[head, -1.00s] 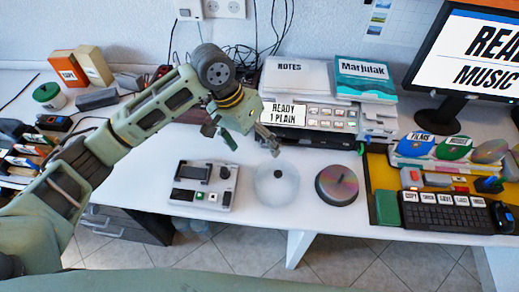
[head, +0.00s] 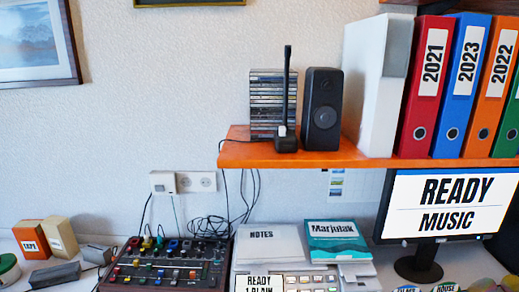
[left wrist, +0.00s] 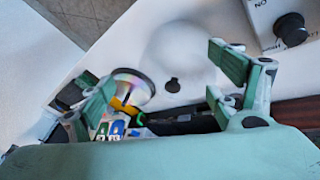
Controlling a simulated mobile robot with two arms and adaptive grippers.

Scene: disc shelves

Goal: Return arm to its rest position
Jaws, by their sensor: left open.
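My left gripper (left wrist: 155,82) shows in the left wrist view with its two green-grey fingers spread apart and nothing between them. It hangs above the white desk (left wrist: 105,20). Beyond the fingers are a pale round disc (left wrist: 185,50) with a dark spot and a shiny rainbow disc (left wrist: 142,88), partly covered by the left finger. In the head view neither arm is in sight. My right gripper is in neither current view.
The head view shows an orange shelf (head: 245,152) with a black speaker (head: 321,108) and binders (head: 425,85). Below are a mixer (head: 165,265), a monitor (head: 440,205), books (head: 335,238) and a "READY 1 PLAIN" device (head: 258,282). A knobbed box (left wrist: 292,30) is at the wrist view's top right.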

